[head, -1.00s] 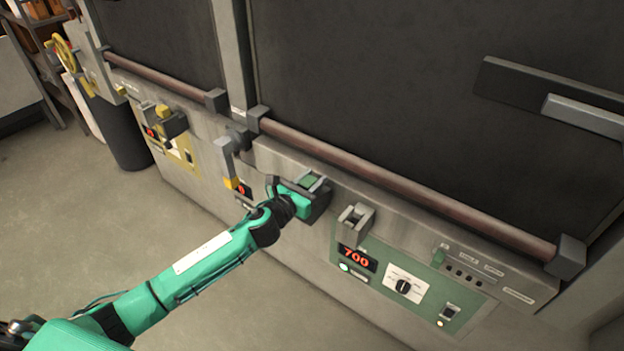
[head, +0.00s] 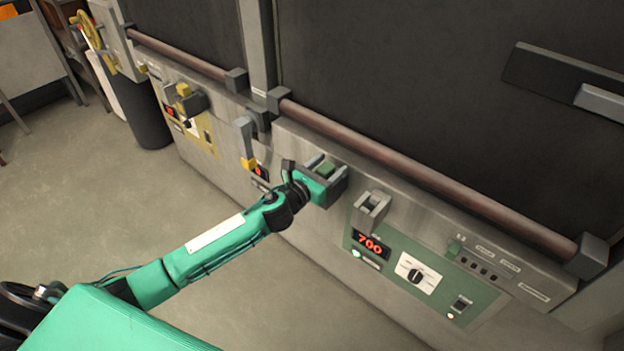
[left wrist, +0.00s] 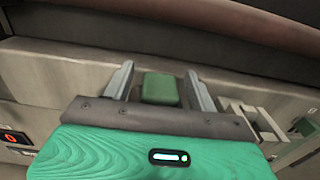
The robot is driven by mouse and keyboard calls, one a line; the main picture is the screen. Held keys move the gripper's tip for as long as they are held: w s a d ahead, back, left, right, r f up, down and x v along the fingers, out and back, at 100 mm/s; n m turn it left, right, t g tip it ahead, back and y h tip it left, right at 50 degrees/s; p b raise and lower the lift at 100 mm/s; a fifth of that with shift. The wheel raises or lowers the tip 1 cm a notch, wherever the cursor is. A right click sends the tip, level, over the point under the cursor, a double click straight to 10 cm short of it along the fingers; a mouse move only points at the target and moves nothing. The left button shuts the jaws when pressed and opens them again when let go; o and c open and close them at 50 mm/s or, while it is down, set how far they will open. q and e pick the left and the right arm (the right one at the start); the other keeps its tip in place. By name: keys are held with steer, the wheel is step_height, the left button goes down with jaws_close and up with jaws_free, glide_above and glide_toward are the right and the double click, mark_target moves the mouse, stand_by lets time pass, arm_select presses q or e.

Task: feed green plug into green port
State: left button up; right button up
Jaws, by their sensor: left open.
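My left gripper (head: 328,172) is open at the front of the furnace, left of the green panel. A green block (head: 326,168), which looks like the green plug, shows between its two grey fingers. In the left wrist view the green plug (left wrist: 160,88) sits between the fingers with a visible gap on each side. I cannot tell what supports it. A grey slotted bracket (head: 372,207) on the furnace front, just right of the gripper and above the green panel (head: 418,272), may be the green port. My right gripper is not in view.
A brown rail (head: 420,172) runs along the furnace above the gripper. A lever with a yellow end (head: 246,150) is close on the left. A yellow block (head: 184,90) sits at a yellow panel farther left. A small green piece (head: 455,247) is at right. The floor is clear.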

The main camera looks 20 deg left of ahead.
arm_select(q)
steer(key=b+v, duration=0.3)
steer(key=v, duration=1)
